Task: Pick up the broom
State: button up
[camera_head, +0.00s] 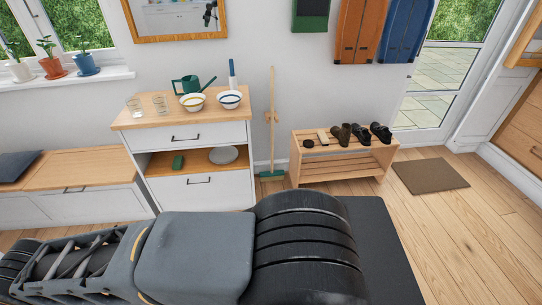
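The broom (272,112) stands upright against the white wall, between the white cabinet and the wooden shoe rack. It has a thin pale wooden handle and a green head (271,175) resting on the floor. A small wooden wall holder (271,117) sits around or behind the handle at mid-height; I cannot tell which. My arm lies folded across the bottom of the head view, well apart from the broom. My gripper is not in view.
The white cabinet (201,193) holds bowls, glasses and a green watering can (187,85). The shoe rack (339,170) carries several shoes. A wooden-topped bench (84,169) is at left. A brown mat (430,176) lies by the glass door. Floor at right is free.

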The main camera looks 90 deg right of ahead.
aim_at(272, 175)
jog(key=i, duration=0.3)
jog(key=z, duration=4.05)
jog(key=i, duration=2.65)
jog(key=u, duration=2.55)
jog(key=i, duration=0.5)
jog(key=u, duration=0.05)
